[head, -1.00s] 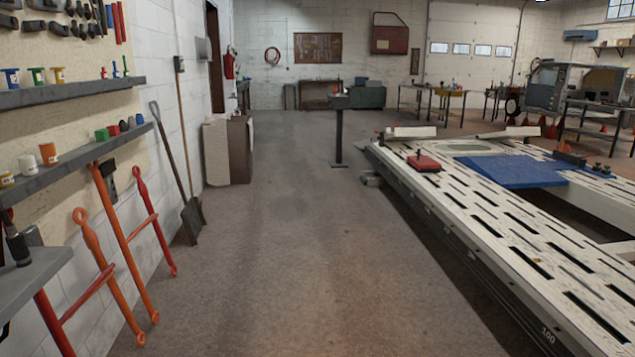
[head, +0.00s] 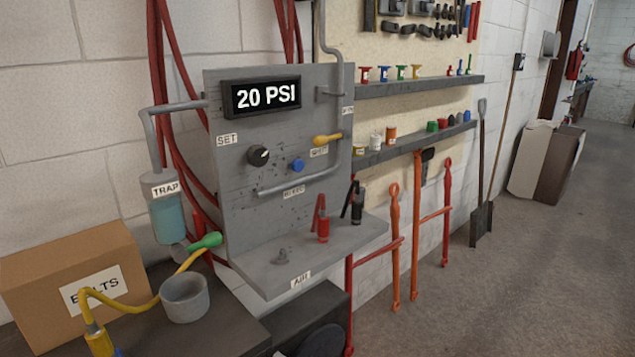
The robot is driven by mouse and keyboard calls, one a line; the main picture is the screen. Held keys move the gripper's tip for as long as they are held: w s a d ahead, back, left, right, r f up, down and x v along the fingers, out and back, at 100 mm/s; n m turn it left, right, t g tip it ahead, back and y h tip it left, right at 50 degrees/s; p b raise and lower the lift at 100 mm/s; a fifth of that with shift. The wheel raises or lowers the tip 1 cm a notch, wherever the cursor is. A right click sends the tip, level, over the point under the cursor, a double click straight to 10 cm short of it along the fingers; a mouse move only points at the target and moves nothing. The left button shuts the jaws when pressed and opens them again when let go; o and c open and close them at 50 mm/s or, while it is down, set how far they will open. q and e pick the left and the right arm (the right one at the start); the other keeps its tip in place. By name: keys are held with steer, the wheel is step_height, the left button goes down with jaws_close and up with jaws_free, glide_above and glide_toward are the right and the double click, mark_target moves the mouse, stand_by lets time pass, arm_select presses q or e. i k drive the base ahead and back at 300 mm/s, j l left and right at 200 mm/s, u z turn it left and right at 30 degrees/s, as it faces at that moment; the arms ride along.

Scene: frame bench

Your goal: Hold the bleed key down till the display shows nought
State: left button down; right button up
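The display (head: 261,96) sits at the top of a grey upright panel (head: 225,185) and reads "20 PSI" in white on black. Below it are a black round knob (head: 259,155), a small blue button (head: 297,165) and a yellow lever (head: 327,139). A small label (head: 293,191) below the blue button is too blurred to read surely, so I cannot be certain which control is the bleed key. Nothing touches these controls. Neither of my grippers is in view.
A grey shelf (head: 340,248) juts out below the panel, holding red and black tools. Open floor (head: 540,270) lies right.

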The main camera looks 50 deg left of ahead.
mark_target(296, 165)
steer(key=u, duration=1.8)
